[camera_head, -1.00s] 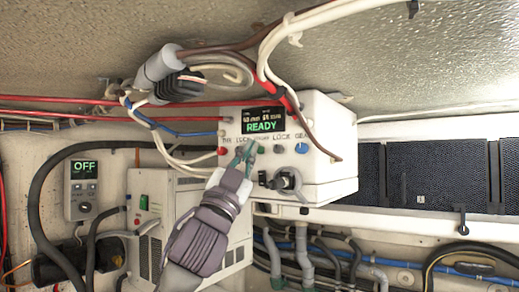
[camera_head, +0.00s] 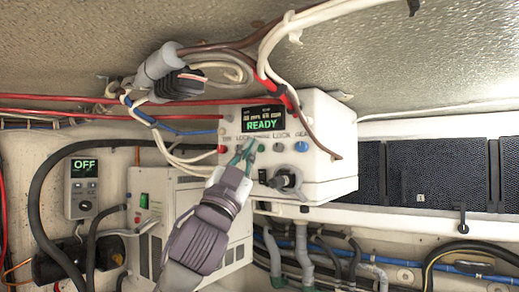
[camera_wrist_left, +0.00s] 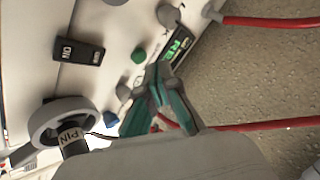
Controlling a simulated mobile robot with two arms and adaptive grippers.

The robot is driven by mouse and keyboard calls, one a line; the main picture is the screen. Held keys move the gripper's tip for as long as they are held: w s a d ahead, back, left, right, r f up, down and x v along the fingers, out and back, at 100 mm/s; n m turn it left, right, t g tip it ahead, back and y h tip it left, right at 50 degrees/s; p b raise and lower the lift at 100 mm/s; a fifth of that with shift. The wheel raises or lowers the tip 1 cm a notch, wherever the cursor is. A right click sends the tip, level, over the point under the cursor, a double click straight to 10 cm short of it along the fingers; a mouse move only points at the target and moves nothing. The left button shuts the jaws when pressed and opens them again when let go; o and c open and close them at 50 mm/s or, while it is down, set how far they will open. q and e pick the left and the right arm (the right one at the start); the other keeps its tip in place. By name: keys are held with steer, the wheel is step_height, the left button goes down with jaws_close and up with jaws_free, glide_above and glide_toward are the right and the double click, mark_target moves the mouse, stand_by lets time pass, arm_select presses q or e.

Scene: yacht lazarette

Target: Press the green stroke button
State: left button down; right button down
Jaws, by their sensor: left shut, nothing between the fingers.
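The white control box (camera_head: 322,150) has a lit display reading READY (camera_head: 262,125). A row of buttons runs below the display. The green button (camera_head: 261,147) is in the middle of the row; it also shows in the left wrist view (camera_wrist_left: 138,54). My left gripper (camera_head: 248,151) is shut and empty, with its teal fingertips at the panel, just left of the green button. In the left wrist view the fingertips (camera_wrist_left: 160,72) are beside the green button and below the display. I cannot tell whether they touch the panel. My right gripper is out of view.
A red button (camera_head: 222,149) and a blue button (camera_head: 302,147) end the row, with grey ones between. A black rocker switch (camera_wrist_left: 78,50) and a round knob marked PIN (camera_wrist_left: 65,125) sit nearby. Cables (camera_head: 265,55) hang over the box. A controller reading OFF (camera_head: 84,168) is left.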

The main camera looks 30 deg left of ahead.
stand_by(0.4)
arm_select(q)
steer(key=shift+w, duration=0.45)
steer(key=shift+w, duration=0.35)
stand_by(0.5)
steer(key=shift+s, duration=0.15)
stand_by(0.3)
steer(key=shift+s, duration=0.6)
steer(key=s, duration=0.5)
steer(key=shift+a+b, duration=0.2)
steer(key=shift+b, duration=0.1)
